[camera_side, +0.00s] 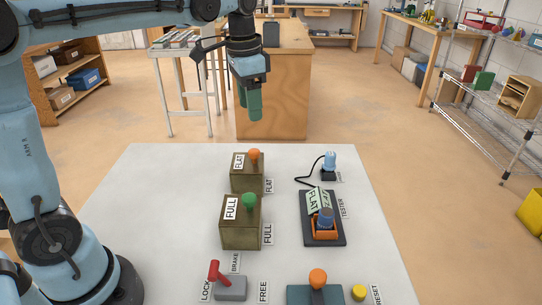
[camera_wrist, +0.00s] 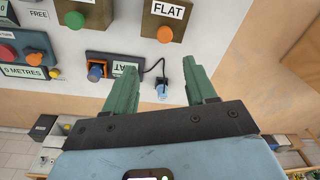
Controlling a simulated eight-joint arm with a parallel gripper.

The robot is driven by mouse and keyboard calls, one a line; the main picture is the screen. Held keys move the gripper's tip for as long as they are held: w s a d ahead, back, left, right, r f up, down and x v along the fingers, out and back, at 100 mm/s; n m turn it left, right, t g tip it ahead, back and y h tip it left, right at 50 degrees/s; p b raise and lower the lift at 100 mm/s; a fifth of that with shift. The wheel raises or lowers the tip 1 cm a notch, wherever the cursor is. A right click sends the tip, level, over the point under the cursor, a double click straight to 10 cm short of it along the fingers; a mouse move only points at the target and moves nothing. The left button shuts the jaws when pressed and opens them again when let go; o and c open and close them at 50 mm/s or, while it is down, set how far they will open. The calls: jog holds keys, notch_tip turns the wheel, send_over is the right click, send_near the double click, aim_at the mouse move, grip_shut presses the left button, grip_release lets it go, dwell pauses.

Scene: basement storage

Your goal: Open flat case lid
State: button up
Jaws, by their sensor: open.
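The flat case (camera_side: 246,178) is an olive box with a FLAT label and an orange knob (camera_side: 254,154) on top. It stands at the back of the white table, and its lid looks shut. In the wrist view the flat case (camera_wrist: 178,28) is at the top edge, partly cut off, with its orange knob (camera_wrist: 165,34) showing. My gripper (camera_side: 254,108) has green fingers and hangs in the air above and beyond the flat case, touching nothing. In the wrist view my gripper (camera_wrist: 160,72) has its fingers wide apart with nothing between them.
The full case (camera_side: 240,224) with a green knob stands in front of the flat case. To the right are a tester (camera_side: 323,222) and a blue plug-like piece (camera_side: 329,162) on a cable. A red lever (camera_side: 216,272) and yellow button (camera_side: 359,293) are nearer the front.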

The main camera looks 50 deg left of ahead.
aim_at(255, 150)
jog(key=shift+m+g, duration=0.4)
jog(key=shift+g, duration=0.1)
jog(key=f, duration=0.4)
jog(key=w+f, duration=0.1)
jog(key=f, duration=0.7)
jog(key=shift+w+a, duration=0.4)
grip_shut()
